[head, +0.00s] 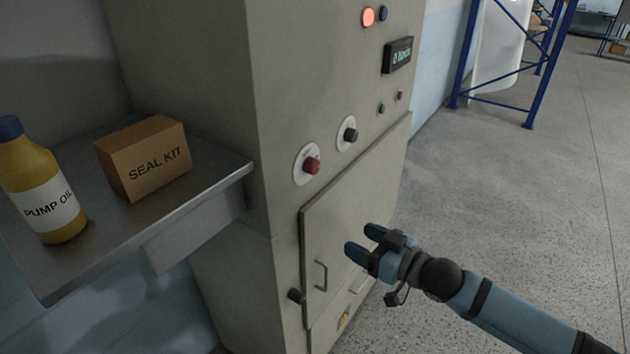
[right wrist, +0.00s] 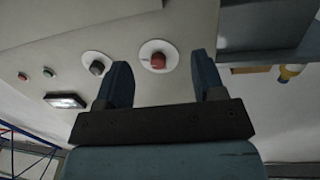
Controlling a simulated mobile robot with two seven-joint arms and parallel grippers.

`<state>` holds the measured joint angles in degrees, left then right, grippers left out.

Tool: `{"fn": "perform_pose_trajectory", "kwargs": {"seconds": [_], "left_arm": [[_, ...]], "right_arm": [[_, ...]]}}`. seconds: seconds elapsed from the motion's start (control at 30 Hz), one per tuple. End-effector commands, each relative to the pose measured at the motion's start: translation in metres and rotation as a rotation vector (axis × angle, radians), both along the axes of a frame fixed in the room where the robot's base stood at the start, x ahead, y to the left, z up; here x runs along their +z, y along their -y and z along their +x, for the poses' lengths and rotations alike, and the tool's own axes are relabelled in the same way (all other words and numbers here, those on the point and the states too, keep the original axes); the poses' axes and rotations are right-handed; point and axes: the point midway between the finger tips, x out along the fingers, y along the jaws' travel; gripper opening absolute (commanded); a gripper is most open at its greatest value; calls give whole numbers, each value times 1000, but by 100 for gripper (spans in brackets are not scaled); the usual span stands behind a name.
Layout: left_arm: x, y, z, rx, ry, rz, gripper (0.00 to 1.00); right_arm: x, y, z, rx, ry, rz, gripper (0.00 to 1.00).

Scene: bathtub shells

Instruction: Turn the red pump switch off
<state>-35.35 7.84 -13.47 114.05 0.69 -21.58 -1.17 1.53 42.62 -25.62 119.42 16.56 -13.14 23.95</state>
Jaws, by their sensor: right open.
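The red pump switch (head: 311,166) is a red knob on a round white plate on the front of a grey cabinet. In the right wrist view the red switch (right wrist: 158,60) shows beyond and between my two fingers. A black knob (head: 350,135) on a similar plate sits to its right. My right gripper (head: 364,242) is open and empty, in front of the cabinet door, lower and to the right of the red switch and apart from it. Its fingers also show in the right wrist view (right wrist: 162,85). My left gripper is not in view.
A metal shelf (head: 215,178) juts out left of the cabinet, with a seal kit box (head: 146,157) and a pump oil bottle (head: 42,185). A lit red lamp (head: 368,17) and a display (head: 397,55) sit higher.

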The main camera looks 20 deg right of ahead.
Motion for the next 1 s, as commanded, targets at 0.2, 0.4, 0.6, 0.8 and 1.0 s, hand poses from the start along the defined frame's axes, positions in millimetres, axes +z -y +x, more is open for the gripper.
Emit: {"fn": "perform_pose_trajectory", "kwargs": {"seconds": [0.2, 0.4, 0.6, 0.8, 1.0], "left_arm": [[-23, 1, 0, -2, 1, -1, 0], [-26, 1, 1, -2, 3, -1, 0], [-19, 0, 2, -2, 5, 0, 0], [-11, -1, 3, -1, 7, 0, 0], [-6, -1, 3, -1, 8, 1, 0]], "right_arm": [[72, 28, 29, 72, 76, 11, 63], [99, 37, 34, 89, 88, 23, 63], [102, 26, 49, 89, 89, 27, 63], [104, 0, 81, 90, 90, 26, 63], [102, -25, 114, 89, 89, 26, 63]]}}
